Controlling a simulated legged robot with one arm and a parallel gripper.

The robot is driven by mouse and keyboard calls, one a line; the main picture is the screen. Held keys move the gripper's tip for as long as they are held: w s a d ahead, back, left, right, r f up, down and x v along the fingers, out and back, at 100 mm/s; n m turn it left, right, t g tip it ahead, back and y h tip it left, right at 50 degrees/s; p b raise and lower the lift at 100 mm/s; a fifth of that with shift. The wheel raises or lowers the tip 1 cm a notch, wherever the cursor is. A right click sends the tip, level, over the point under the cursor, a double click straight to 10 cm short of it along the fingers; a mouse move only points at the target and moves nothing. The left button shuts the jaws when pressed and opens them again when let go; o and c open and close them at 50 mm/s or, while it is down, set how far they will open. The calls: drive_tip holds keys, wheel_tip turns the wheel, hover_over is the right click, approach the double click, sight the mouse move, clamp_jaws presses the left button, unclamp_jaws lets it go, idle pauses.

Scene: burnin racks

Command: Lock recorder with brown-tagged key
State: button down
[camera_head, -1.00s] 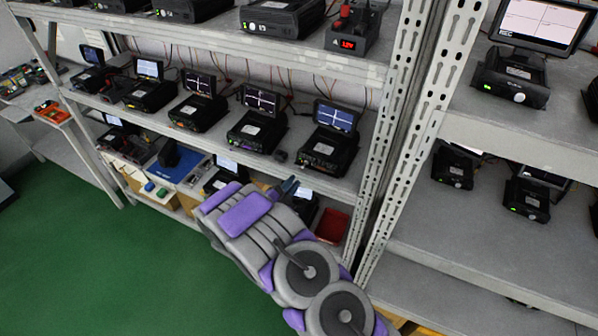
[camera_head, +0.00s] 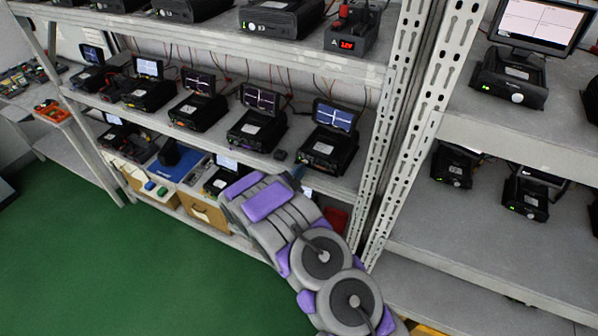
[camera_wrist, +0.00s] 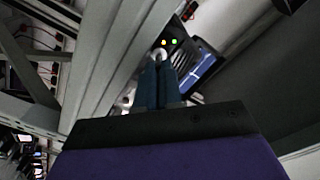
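My gripper (camera_wrist: 158,85) shows two blue-grey fingers lying close together in the wrist view. No key or brown tag can be made out at their tips. Just past the tips is a dark recorder with a yellow and a green light (camera_wrist: 169,42) and a lit blue screen (camera_wrist: 200,68). In the head view the fingertips (camera_head: 297,172) show small beyond my arm, near the front edge of the middle shelf, close to the rightmost recorder (camera_head: 328,150) there. That recorder's screen is lit. Which recorder has a key lock cannot be told.
Several similar recorders line the middle shelf (camera_head: 225,152). A perforated rack upright (camera_head: 425,100) stands right of the rightmost one. A red bin (camera_head: 337,220) is partly hidden behind my arm. A second rack (camera_head: 480,215) is on the right. Green floor (camera_head: 120,265) is clear at left.

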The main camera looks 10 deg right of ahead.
drive_tip(key=shift+f+n, duration=0.1)
drive_tip(key=shift+n, duration=0.2)
drive_tip(key=shift+w+a+n+p, duration=0.15)
drive_tip(key=shift+n+p, duration=0.4)
drive_tip(key=shift+n, duration=3.8)
drive_tip(key=shift+a+n+p, duration=0.2)
drive_tip(key=shift+n+p, duration=0.3)
drive_tip(key=shift+n, duration=3.85)
drive_tip(key=c, duration=1.7)
unclamp_jaws()
drive_tip(key=shift+o, duration=0.6)
drive_tip(key=shift+a, duration=0.1)
drive_tip(key=shift+w+a, duration=0.1)
